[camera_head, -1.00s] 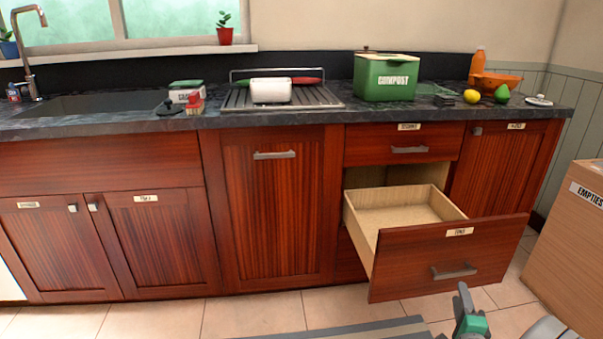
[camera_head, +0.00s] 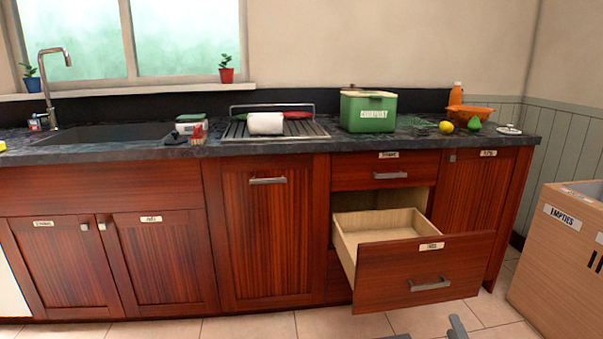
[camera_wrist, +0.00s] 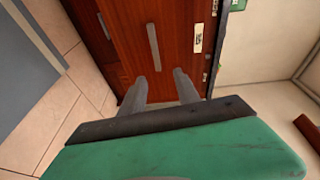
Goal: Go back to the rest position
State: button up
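The lower drawer (camera_head: 425,272) under the counter stands pulled out, and its pale wooden inside looks empty. Its front carries a grey bar handle (camera_head: 430,285) and a small label. In the wrist view, my gripper (camera_wrist: 160,83) has its two grey fingers apart with nothing between them. A red-brown wooden front with a bar handle (camera_wrist: 153,48) lies beyond the fingertips, and the fingers are clear of that handle. In the head view, only small grey pieces of my arm's end show at the bottom edge, in front of and below the drawer.
A cardboard box (camera_head: 560,250) marked EMPTIES stands at the right. The counter (camera_head: 90,153) holds a dish rack (camera_head: 275,134), a green compost bin (camera_head: 368,112) and an orange bowl (camera_head: 470,114). Tiled floor (camera_head: 250,328) lies in front of the cabinets.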

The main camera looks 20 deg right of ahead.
jog(key=w+a+r+n+g+y+p, duration=0.1)
jog(key=w+a+r+n+y+p, duration=0.4)
jog(key=a, duration=0.3)
jog(key=w+a+r+n+g+y+p, duration=0.1)
jog(key=w+a+r+n+y+p, duration=0.25)
jog(key=w+a+r+n, duration=0.35)
jog(key=s+a+r+n+g+y+p, duration=0.1)
jog(key=a+r+n+g+p, duration=0.1)
jog(key=a+r+p, duration=0.3)
jog(key=s+a+r+n+g+p, duration=0.1)
jog(key=s+a+r+g+p, duration=0.2)
jog(key=a, duration=0.5)
jog(key=s+a+r+n+g+h+p, duration=0.1)
jog(key=s+a+r+n+g+p, duration=0.1)
jog(key=s+a+r+p, duration=0.4)
jog(key=s+a+r+n+g+h+p, duration=0.1)
jog(key=s+a+r+n+g+p, duration=0.2)
jog(key=s+r+p, duration=0.6)
notch_tip(320, 180, up, 5)
jog(key=s+a+n, duration=0.1)
jog(key=a+n, duration=0.1)
jog(key=shift+s+a+g, duration=0.3)
jog(key=shift+s+a, duration=0.1)
